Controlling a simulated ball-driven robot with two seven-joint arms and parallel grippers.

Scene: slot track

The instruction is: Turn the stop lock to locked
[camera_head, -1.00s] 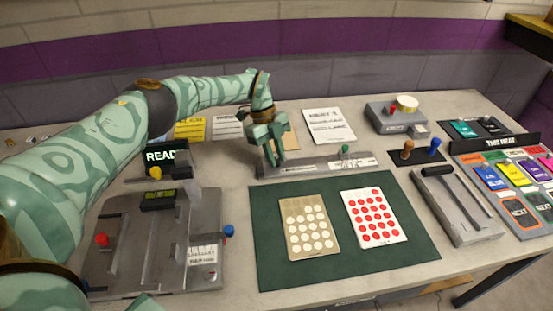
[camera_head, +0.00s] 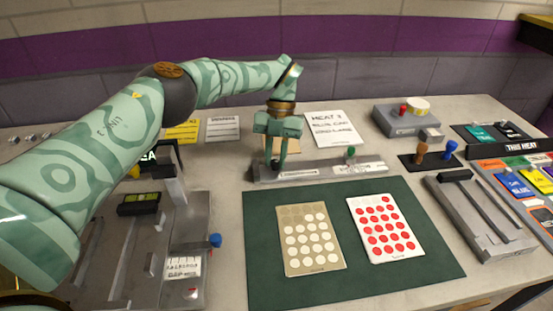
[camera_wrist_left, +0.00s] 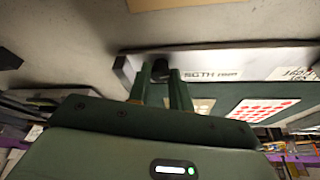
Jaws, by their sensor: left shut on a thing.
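A long grey bar fixture (camera_head: 300,175) with white labels lies behind the green mat. A green knob (camera_head: 351,152) stands on its right part. My left gripper (camera_head: 276,166) points down at the bar's left part. In the left wrist view its fingers (camera_wrist_left: 162,88) are closed around a small dark knob (camera_wrist_left: 160,69) at the end of the labelled bar (camera_wrist_left: 230,70). The fingers hide much of this knob, and I cannot read whether it is at locked. My right gripper is not in view.
A green mat (camera_head: 385,277) with a tan dot card (camera_head: 311,264) and a red dot card (camera_head: 384,250) lies in front. A grey track fixture (camera_head: 125,240) with a blue knob (camera_head: 215,240) is at left. Orange and blue pegs stand at right.

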